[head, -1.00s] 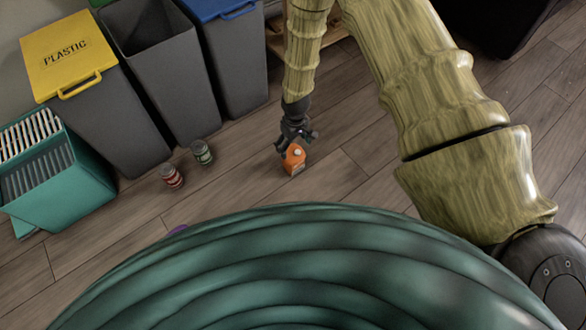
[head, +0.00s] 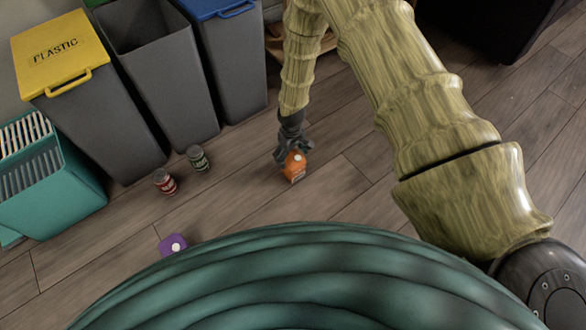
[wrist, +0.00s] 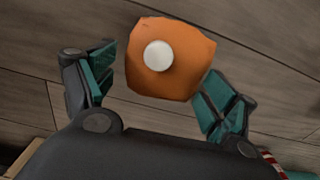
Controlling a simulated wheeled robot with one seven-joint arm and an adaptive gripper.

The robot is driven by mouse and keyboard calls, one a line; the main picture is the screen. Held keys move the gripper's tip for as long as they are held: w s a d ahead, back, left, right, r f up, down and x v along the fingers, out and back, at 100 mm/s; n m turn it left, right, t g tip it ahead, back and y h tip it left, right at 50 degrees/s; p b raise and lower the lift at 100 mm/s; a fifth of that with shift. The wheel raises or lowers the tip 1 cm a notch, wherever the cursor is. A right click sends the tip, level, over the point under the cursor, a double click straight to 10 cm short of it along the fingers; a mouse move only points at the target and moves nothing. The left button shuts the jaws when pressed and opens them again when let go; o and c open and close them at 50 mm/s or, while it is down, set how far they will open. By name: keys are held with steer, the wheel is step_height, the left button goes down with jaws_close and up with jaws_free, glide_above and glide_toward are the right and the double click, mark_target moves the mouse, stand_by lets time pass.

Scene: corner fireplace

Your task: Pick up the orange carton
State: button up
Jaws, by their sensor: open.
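The orange carton (head: 295,167) with a white round cap stands on the wood floor in the head view. In the wrist view the carton (wrist: 171,62) is seen from above, its cap facing the camera. My gripper (head: 291,152) is at the carton's far side in the head view. In the wrist view my gripper (wrist: 160,90) is open, with one teal-padded finger on each side of the carton. The left finger looks close to the carton's side and the right finger close to its lower right corner. I cannot tell whether either touches.
A red-labelled can (head: 164,181) and a green-labelled can (head: 197,158) stand to the left. A purple carton (head: 172,244) is at the near left. Grey bins, one yellow-lidded (head: 60,50), and a teal crate (head: 60,195) line the left. Floor right of the carton is clear.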

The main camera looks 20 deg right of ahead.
mark_target(298, 171)
steer(key=f+b, duration=0.2)
steer(key=f, duration=0.1)
steer(key=f+b, duration=0.1)
steer(key=f, duration=0.1)
steer(key=shift+s, duration=0.4)
steer(key=shift+c, duration=0.4)
steer(key=c, duration=1)
